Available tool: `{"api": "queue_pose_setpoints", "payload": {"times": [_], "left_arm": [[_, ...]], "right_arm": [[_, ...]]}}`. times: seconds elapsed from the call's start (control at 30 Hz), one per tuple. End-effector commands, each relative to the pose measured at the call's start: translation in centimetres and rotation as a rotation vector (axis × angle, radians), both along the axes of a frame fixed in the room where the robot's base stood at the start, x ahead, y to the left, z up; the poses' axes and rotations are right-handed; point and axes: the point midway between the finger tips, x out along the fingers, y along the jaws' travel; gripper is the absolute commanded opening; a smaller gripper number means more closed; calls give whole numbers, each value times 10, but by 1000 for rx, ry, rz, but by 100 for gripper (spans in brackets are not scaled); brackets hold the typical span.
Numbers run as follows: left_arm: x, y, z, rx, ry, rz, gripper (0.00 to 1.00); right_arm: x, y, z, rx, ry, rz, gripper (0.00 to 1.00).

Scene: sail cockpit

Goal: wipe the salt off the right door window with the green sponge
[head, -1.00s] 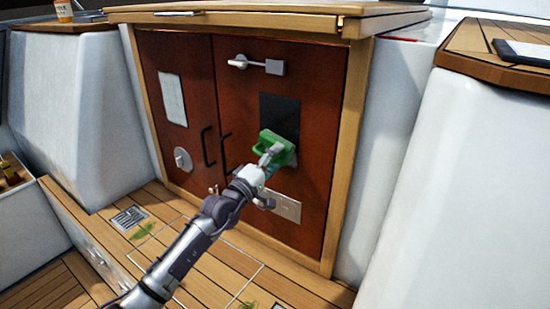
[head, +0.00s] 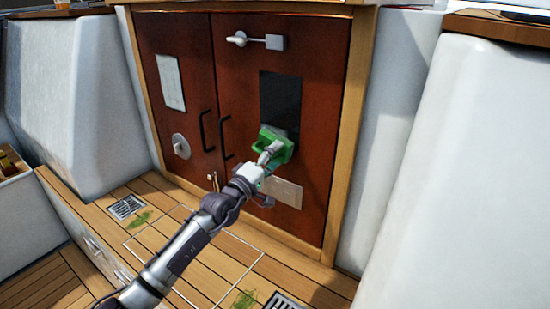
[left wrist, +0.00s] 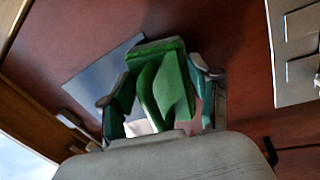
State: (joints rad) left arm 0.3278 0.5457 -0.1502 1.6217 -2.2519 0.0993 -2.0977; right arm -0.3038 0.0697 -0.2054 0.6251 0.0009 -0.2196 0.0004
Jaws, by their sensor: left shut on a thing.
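The right door window (head: 280,98) is a dark upright rectangle in the right brown door (head: 315,100). My left gripper (head: 270,150) is shut on the green sponge (head: 277,141) at the window's lower part, covering its bottom end. In the left wrist view the sponge (left wrist: 160,85) sits between the two fingers, with the bluish-grey window (left wrist: 95,80) behind it. I cannot tell whether the sponge touches the glass. Salt on the glass cannot be made out. My right gripper is not in view.
A metal plate (head: 281,191) is below the window and a latch (head: 258,41) above it. Black handles (head: 224,138) are to the left. White moulded sides (head: 455,150) flank the doorway. The wooden floor (head: 200,275) has green weed (head: 139,218) and drain grates (head: 126,207).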

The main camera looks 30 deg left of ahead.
Motion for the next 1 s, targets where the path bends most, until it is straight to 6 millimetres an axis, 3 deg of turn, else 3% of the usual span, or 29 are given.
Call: {"api": "queue_pose_setpoints", "payload": {"times": [0.1,0.23,0.7,1.0], "left_arm": [[3,13,-3,4,-4,7,26],[4,19,1,3,-5,8,26],[2,19,43,0,-14,8,26],[1,18,52,-1,-12,6,26]], "right_arm": [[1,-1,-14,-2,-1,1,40],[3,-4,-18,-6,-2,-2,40],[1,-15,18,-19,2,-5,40],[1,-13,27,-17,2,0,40]]}}
